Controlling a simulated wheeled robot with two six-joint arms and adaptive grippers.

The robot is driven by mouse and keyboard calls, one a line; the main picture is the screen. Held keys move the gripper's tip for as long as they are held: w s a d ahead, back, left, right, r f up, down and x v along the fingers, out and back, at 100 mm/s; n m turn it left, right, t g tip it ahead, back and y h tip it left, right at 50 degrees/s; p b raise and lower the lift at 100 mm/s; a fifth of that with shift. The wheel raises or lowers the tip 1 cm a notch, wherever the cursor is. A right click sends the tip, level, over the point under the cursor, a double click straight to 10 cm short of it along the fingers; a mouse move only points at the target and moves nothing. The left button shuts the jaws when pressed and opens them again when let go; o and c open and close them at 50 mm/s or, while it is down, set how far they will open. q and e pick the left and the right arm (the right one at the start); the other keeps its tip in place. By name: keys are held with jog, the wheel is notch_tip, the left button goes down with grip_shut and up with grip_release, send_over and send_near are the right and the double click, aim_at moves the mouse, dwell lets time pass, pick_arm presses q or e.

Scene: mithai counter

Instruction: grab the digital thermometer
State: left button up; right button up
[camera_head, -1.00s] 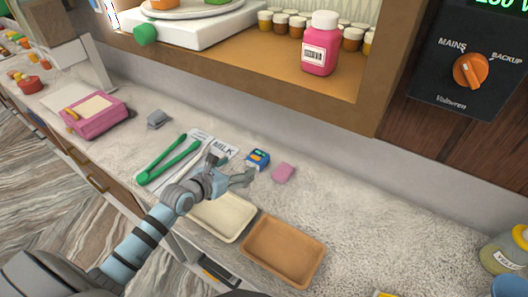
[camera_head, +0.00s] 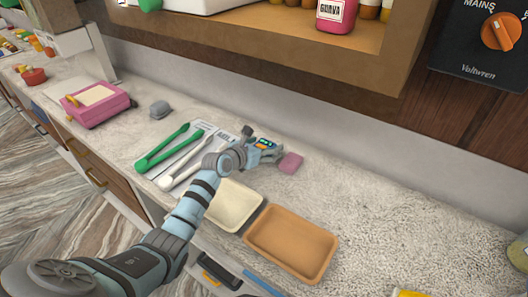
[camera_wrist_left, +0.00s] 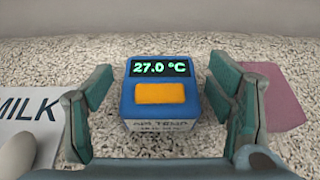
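The digital thermometer (camera_wrist_left: 160,92) is a small blue box with an orange patch and a dark display reading 27.0 °C, labelled "AIR TEMP". It stands on the speckled counter, and in the head view it shows partly behind the gripper (camera_head: 266,144). My left gripper (camera_wrist_left: 168,100) is open, with one finger on each side of the thermometer. A gap shows between each finger and the box in the left wrist view. My right gripper is not in view.
The milk sheet (camera_wrist_left: 30,115) with green and white tongs (camera_head: 165,152) is on the left. A cream tray (camera_head: 235,205) and an orange-brown tray (camera_head: 291,243) are in front. The counter further right is mostly clear.

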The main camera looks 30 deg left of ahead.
pick_arm(q)
jog(key=c, duration=1.2)
jog(key=shift+r, duration=0.1)
